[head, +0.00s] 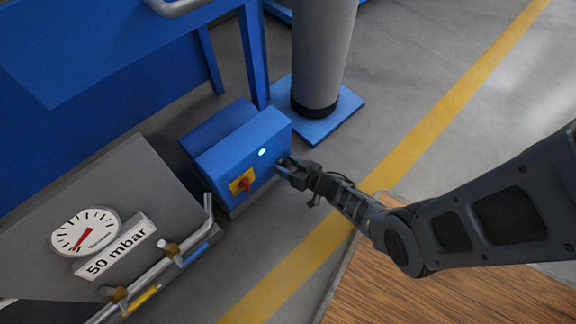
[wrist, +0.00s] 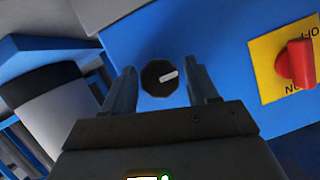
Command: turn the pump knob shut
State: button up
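The black knob (wrist: 157,79) with a white pointer line sits on the front face of the blue pump box (head: 213,170). In the wrist view its pointer points right and slightly up. My gripper (wrist: 162,86) is open, with one finger on each side of the knob and gaps to both. I cannot tell how deep the fingertips reach relative to it. In the head view my gripper (head: 284,166) is at the box's right end and hides the knob.
A red switch (wrist: 296,64) on a yellow plate is right of the knob in the wrist view. A round gauge (head: 86,232) and a "50 mbar" label (head: 116,248) are at left, near metal pipes (head: 155,268). A grey column (head: 320,50) stands behind the box.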

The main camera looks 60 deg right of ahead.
jog(key=c, duration=0.8)
jog(key=shift+d+m+t+y, duration=0.15)
jog(key=shift+m+t+y, duration=0.15)
jog(key=shift+m+y, duration=0.35)
jog(key=shift+c, duration=0.2)
jog(key=m+y+b, duration=0.1)
jog(key=m, duration=0.1)
jog(key=shift+d+f+m+t+b, duration=0.1)
jog(key=shift+m+t+b, duration=0.2)
jog(key=shift+m+t, duration=0.1)
jog(key=shift+m+t+y+b, duration=0.45)
jog(key=shift+m+b, duration=0.3)
jog(key=shift+m, duration=0.2)
jog(key=shift+d+m+t+y+b, duration=0.15)
jog(key=shift+m+t+b, duration=0.2)
jog(key=shift+m, duration=0.3)
jog(key=shift+m+t+y+b, duration=0.2)
jog(key=shift+m+b, duration=0.1)
jog(key=shift+m, duration=0.35)
jog(key=shift+w+d, duration=0.1)
jog(key=o, duration=1)
jog(key=shift+a, duration=0.25)
